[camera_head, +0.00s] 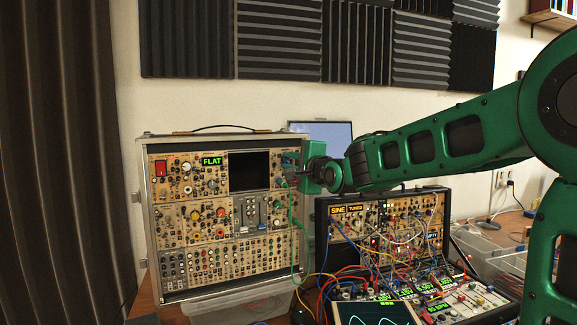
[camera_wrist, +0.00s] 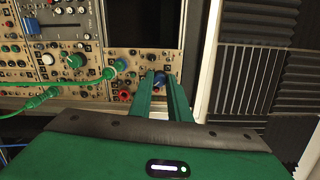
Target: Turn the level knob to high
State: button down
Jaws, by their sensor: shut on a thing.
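My gripper (camera_head: 299,163) reaches in from the right to the upper right of the tall synth case (camera_head: 141,213), beside its dark screen (camera_head: 249,171). In the wrist view my two green fingers (camera_wrist: 161,86) are shut around a small blue knob (camera_wrist: 159,79) on the tan panel. No label is readable there, so I cannot confirm that it is the level knob, and its pointer is too small to read.
Green patch cables (camera_wrist: 52,95) are plugged in near my fingers, beside a red jack or knob (camera_wrist: 124,95). A smaller synth case (camera_head: 322,225) with tangled patch cables stands below my arm. A monitor (camera_head: 325,134) is behind.

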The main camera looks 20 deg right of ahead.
jog(key=shift+d+f, duration=0.2)
jog(key=shift+f, duration=0.15)
jog(key=c, duration=1.7)
grip_release()
jog(key=shift+w, duration=0.1)
jog(key=shift+o, duration=0.2)
jog(key=shift+r, duration=0.15)
jog(key=shift+a, duration=0.1)
jog(key=s+d, duration=0.2)
jog(key=s, duration=0.8)
jog(key=shift+s+r, duration=0.15)
jog(key=shift+s, duration=0.15)
